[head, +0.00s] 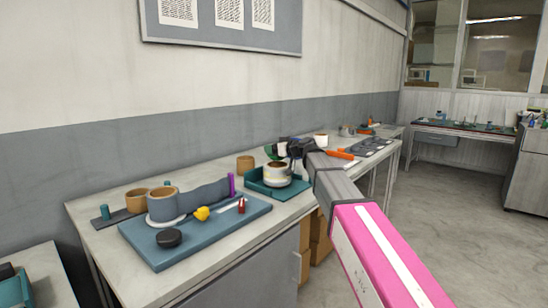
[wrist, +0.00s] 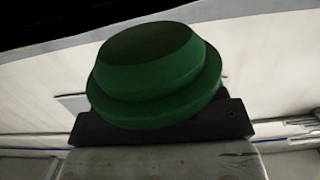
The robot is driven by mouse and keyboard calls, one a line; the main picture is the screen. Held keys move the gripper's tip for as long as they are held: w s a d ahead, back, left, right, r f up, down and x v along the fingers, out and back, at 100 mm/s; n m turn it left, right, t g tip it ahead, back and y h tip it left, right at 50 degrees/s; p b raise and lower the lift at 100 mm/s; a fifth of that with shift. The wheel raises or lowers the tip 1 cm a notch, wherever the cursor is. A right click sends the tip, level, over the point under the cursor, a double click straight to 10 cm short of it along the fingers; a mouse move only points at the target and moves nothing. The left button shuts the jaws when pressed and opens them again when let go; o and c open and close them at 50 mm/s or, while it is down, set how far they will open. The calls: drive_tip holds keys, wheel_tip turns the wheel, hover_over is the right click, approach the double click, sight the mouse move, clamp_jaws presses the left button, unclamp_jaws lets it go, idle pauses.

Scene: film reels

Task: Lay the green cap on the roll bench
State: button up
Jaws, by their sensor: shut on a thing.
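My gripper (head: 284,149) is shut on the green cap (wrist: 155,75), which fills the middle of the wrist view. The cap has a rounded top and a wider flange, with the dark jaws below it. In the head view a sliver of the green cap (head: 271,151) shows left of the dark jaws, above the back of the long grey bench (head: 215,248). I take this bench, with brown rolls on it, to be the roll bench, but cannot be sure. The cap looks raised above the bench top; the gap cannot be judged.
On the bench are a blue mat (head: 150,255) with a black puck (head: 169,238), a yellow piece (head: 202,213) and a grey-rimmed roll (head: 162,204). A teal tray (head: 290,191) with a cream tin (head: 277,174) stands below my gripper. The bench's front strip is bare.

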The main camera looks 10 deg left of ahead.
drive_tip(key=shift+f, duration=1.75)
drive_tip(key=shift+f, duration=0.15)
drive_tip(key=o, duration=0.9)
